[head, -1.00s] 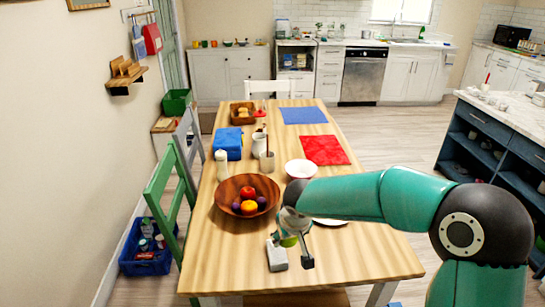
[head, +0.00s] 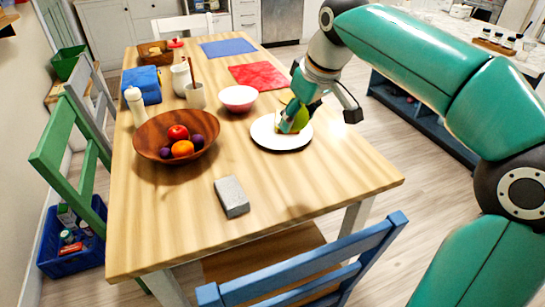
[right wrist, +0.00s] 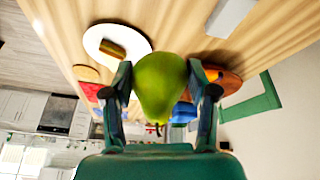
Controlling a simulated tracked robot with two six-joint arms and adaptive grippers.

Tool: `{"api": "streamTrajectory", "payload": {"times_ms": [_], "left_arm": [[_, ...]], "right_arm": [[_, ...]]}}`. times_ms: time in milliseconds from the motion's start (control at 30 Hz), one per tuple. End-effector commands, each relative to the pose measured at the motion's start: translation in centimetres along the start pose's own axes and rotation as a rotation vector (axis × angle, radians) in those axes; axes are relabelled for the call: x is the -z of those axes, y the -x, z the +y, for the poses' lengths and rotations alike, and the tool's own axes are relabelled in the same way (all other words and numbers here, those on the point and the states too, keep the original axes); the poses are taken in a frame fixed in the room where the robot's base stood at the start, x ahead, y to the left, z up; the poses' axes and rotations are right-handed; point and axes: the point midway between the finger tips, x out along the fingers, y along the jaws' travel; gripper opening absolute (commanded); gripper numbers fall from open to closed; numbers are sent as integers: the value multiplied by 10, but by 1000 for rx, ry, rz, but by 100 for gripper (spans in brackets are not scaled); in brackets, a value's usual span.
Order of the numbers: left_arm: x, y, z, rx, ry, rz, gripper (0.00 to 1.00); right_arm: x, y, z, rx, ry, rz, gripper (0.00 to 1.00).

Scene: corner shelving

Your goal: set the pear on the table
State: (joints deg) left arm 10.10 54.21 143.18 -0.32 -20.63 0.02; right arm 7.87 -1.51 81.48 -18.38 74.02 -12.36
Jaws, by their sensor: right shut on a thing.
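The green pear (right wrist: 160,82) is between the fingers of my right gripper (right wrist: 166,88) in the right wrist view. The gripper is shut on it. In the head view my right gripper (head: 300,106) and the pear (head: 299,116) appear over the white plate (head: 268,143), partly hiding each other. The pear looks held above the table, but its exact height is hard to tell. The wooden table (head: 290,185) spreads below, with bare wood in front of the plate. My left gripper is not in view.
A wooden bowl (head: 143,142) of fruit stands left of the plate. A grey block (head: 231,197) lies nearer the front. The right wrist view shows a brown item (right wrist: 112,48) on the plate. A blue chair (head: 305,270) is in front.

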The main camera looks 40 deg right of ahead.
Motion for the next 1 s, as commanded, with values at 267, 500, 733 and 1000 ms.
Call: {"api": "streamTrajectory", "payload": {"times_ms": [267,500,733,1000], "left_arm": [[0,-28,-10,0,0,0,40],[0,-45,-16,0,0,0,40],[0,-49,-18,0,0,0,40],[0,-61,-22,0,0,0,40]], "right_arm": [[-24,-70,-9,5,11,-4,21],[-45,-122,-13,5,12,-3,21],[-51,-139,-14,5,12,0,21],[-64,-169,-16,6,13,-2,21]]}}
